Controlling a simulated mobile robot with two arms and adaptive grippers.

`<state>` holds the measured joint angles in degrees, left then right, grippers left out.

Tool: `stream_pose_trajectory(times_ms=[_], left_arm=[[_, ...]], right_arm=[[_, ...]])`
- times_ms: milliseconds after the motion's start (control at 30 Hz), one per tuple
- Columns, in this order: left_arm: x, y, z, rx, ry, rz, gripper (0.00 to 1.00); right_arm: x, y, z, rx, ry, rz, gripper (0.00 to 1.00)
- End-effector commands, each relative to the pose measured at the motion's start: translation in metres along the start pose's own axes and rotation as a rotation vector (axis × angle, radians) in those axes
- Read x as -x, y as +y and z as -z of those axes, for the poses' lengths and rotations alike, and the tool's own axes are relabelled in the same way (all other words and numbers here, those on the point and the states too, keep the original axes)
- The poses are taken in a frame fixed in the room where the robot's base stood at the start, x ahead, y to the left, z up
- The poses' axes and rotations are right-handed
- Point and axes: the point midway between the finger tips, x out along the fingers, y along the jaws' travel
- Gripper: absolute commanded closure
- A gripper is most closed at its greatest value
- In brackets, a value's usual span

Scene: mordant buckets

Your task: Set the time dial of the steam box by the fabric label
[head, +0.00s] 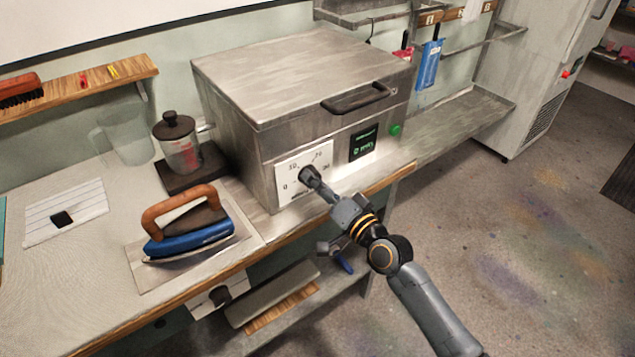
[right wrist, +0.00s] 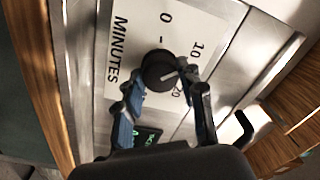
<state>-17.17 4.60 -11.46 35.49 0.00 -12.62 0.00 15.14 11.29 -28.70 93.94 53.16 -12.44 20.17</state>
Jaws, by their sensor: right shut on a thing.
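The steam box (head: 300,85) is a grey metal box with its lid shut, at the back of the bench. Its white dial plate (head: 290,190) has a black time dial (right wrist: 158,70) and the word MINUTES in the right wrist view. A pale line on the dial points roughly between 10 and 20; the exact setting is unclear. My right gripper (head: 310,177) is shut on the dial, a blue-padded finger on each side. A white striped piece (head: 85,205) with a small dark patch lies at the left; no label text is legible. My left gripper is out of view.
A blue iron (head: 190,240) with a wooden handle stands on a plate left of the box. A lidded jar (head: 180,150) and a clear jug (head: 127,135) stand behind it. A green button (head: 395,129) is on the box front. The floor at right is clear.

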Motion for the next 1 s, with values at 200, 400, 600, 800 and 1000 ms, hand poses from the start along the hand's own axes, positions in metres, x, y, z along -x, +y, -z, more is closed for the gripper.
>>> stream_pose_trajectory(times_ms=[200,400,600,800,1000], left_arm=[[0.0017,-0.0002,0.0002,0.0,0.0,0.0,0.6],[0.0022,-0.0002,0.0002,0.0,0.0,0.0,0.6],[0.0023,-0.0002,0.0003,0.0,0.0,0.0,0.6],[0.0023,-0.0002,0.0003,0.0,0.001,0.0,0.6],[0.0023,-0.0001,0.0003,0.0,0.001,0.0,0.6]], right_arm=[[0.0003,0.001,-0.0013,-0.102,0.0,-0.003,0.93],[0.0003,0.001,-0.0014,-0.146,0.001,-0.003,0.93],[0.0003,0.0012,-0.0015,-0.157,0.002,-0.003,0.93],[0.0003,0.0012,-0.0016,-0.157,0.002,-0.004,0.93],[0.0003,0.001,-0.0014,-0.156,0.002,-0.003,0.39]])
